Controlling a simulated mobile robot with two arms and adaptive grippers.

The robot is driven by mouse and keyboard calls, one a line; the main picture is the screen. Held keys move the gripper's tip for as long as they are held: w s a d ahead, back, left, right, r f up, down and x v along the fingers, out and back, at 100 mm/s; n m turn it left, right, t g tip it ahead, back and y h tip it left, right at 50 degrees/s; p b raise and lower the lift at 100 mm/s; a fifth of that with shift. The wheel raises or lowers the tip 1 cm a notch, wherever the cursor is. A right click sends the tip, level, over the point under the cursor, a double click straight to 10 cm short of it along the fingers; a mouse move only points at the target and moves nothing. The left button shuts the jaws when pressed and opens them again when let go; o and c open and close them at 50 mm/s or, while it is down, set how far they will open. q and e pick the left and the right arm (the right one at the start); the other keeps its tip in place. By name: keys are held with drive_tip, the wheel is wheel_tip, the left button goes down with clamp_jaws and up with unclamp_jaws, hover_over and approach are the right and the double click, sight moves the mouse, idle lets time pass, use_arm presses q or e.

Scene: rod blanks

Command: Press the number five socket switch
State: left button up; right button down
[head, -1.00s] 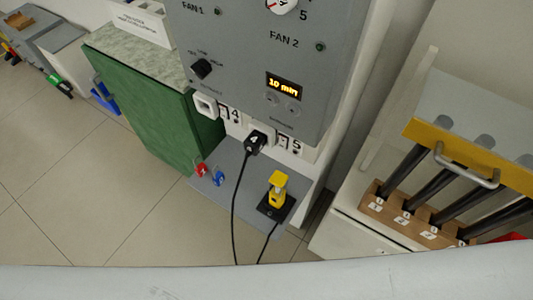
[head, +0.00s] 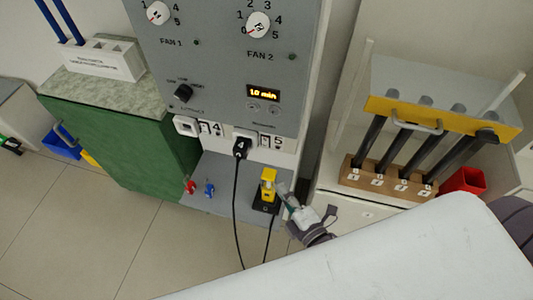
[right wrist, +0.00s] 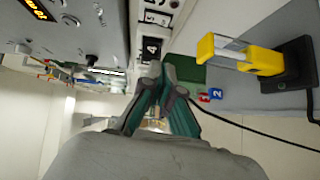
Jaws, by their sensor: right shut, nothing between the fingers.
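The number five socket switch (head: 265,141) is a small dark rocker beside the "5" label (head: 278,142), low on the grey panel. Just left of it, a black plug (head: 240,148) sits in a white socket; the plug, marked 4, also shows in the right wrist view (right wrist: 152,48). My right gripper (head: 285,190) is shut and empty, below and slightly right of the switch and apart from it. In the right wrist view its closed fingertips (right wrist: 160,76) appear just below the plug. My left gripper is not in view.
A yellow-topped device (head: 268,183) on a black base stands close left of my right gripper. Black cords hang from the plug and the device. A green cabinet (head: 130,150) stands left; a rack of numbered black rods (head: 385,187) stands right.

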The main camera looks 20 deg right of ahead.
drive_tip(key=p, duration=0.2)
approach(265, 142)
drive_tip(key=w+a, duration=0.1)
drive_tip(key=w+a+f, duration=0.1)
drive_tip(key=a, duration=0.1)
drive_tip(key=w+a, duration=0.1)
drive_tip(key=shift+w+a+f, duration=0.3)
drive_tip(key=shift+w+f, duration=0.05)
drive_tip(key=shift+f, duration=0.05)
drive_tip(key=shift+w+d+f+p, duration=0.2)
drive_tip(key=shift+w+d+p, duration=0.3)
drive_tip(key=shift+w+d, duration=0.4)
drive_tip(key=shift+w+d+f, duration=0.2)
drive_tip(key=shift+w+d, duration=0.1)
drive_tip(key=shift+w, duration=0.2)
